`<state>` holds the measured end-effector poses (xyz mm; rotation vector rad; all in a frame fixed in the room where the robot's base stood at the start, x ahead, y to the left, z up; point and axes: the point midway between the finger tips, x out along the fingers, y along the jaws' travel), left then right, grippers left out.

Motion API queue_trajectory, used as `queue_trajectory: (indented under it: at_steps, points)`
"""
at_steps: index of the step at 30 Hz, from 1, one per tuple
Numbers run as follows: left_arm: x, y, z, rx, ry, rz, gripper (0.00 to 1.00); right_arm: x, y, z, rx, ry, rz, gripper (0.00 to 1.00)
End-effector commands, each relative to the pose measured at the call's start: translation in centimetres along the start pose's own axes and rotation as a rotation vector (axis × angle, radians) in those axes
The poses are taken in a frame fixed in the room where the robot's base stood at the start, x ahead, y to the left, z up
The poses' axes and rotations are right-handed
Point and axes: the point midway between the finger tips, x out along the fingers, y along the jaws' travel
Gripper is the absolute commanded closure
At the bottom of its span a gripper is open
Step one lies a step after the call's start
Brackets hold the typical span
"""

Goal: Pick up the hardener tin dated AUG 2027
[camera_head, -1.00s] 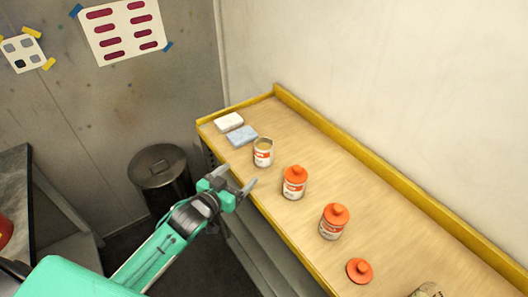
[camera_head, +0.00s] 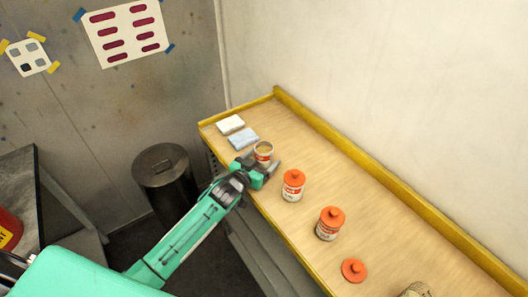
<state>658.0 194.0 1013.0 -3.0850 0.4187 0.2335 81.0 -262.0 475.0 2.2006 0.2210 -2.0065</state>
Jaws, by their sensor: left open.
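Several tins stand in a row along the yellow-edged wooden bench. The farthest is an open tin (camera_head: 264,149) without a lid. Nearer are a tin with an orange lid (camera_head: 292,186) and another orange-lidded tin (camera_head: 330,224). The labels are white and red, and their dates are too small to read. My left gripper (camera_head: 268,166) is open at the open tin, with its fingers in front of the tin's lower part. I cannot tell whether they touch it. My right gripper is not in view.
The bench (camera_head: 385,224) has a raised yellow rim. A loose orange lid (camera_head: 354,270) lies near the front edge. A dark bin (camera_head: 163,165) stands on the floor.

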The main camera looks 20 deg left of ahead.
Motion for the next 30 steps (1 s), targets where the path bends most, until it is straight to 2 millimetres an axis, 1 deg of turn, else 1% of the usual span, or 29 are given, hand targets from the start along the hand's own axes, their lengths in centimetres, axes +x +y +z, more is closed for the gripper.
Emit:
queue_trajectory:
  at_steps: [1,4,12,13,15,17,18,21,30]
  points:
    - [0.58,-0.03,-0.25,0.0,0.001,-0.001,0.21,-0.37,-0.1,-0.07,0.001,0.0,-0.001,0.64]
    - [1.24,-0.01,-0.12,0.0,0.001,0.0,0.21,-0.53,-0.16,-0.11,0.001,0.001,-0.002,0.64]
    - [1.48,-0.01,0.04,0.001,0.001,0.0,0.21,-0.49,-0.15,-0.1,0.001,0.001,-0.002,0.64]
    - [1.47,-0.01,0.04,0.001,0.001,0.0,0.23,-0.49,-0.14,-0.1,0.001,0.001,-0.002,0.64]
    - [1.47,-0.02,0.04,0.001,0.001,0.0,0.37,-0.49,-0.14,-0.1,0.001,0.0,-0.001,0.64]
    - [1.46,-0.02,0.04,0.001,0.001,0.0,0.48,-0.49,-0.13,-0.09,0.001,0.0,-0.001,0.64]
    - [1.46,-0.02,0.03,0.001,0.001,0.0,0.56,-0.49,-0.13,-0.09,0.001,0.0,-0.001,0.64]
    - [1.45,-0.02,0.04,0.001,0.001,0.0,0.74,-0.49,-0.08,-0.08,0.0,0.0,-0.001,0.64]
    - [1.46,-0.03,0.01,0.001,0.002,0.0,0.74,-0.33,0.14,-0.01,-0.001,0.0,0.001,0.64]
